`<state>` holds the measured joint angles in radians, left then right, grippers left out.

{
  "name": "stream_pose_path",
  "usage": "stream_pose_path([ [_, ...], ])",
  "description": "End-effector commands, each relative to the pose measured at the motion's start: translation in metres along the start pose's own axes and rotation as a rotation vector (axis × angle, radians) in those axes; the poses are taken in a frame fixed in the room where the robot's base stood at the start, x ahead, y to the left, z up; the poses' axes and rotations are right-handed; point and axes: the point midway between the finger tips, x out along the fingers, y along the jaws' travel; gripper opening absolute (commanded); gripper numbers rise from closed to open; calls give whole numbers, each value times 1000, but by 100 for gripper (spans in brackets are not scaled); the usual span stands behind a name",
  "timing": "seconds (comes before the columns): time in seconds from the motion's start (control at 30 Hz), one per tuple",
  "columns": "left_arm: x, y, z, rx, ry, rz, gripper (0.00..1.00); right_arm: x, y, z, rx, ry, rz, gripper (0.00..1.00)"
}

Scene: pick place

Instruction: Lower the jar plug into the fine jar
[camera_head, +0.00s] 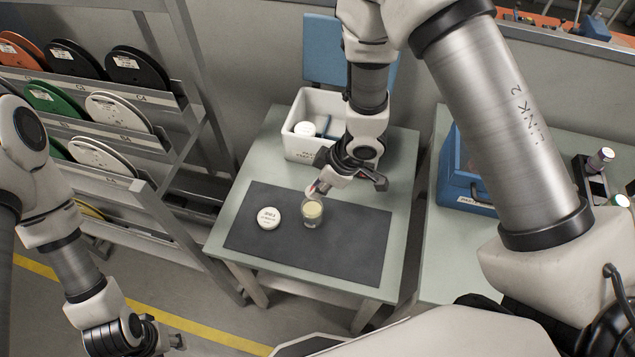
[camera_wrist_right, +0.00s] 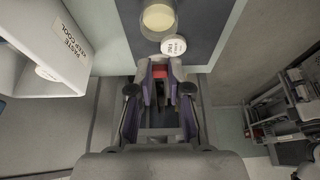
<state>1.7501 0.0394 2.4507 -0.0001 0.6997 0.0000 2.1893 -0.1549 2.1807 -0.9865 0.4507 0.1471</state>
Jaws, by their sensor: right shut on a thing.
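The fine jar (camera_head: 312,214) is a small clear jar with pale yellow contents, upright on the dark mat; it also shows at the top of the right wrist view (camera_wrist_right: 158,17). My right gripper (camera_head: 316,186) is just beyond and above the jar's rim. In the right wrist view its jaws (camera_wrist_right: 160,72) are shut on a small red piece (camera_wrist_right: 159,74), apparently the jar plug, mostly hidden between the fingers. A white round lid (camera_head: 269,218) with a printed label lies left of the jar. My left gripper (camera_head: 166,338) is low at the left, away from the table; its jaw opening is unclear.
The dark mat (camera_head: 350,250) is otherwise clear. A white bin (camera_head: 300,150) holding a white round item stands behind it. A spool rack (camera_head: 150,175) is at the left; a blue case (camera_head: 463,185) is on the right-hand table.

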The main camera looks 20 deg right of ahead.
Motion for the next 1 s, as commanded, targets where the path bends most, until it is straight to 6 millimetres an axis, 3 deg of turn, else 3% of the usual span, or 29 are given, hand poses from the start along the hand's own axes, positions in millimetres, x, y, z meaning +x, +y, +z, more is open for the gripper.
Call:
stream_pose_path([
  [0.4, 52, 0, 0, -1, 1, 0, 40, 44, 0, 18, 0, 0, 0, 6],
  [0.6, 55, 0, 0, -1, 1, 0, 40, 52, 0, 21, 0, 0, 0, 6],
  [1.0, 52, 0, 0, -1, 1, 0, 40, 51, 0, 20, 0, 0, 0, 6],
])
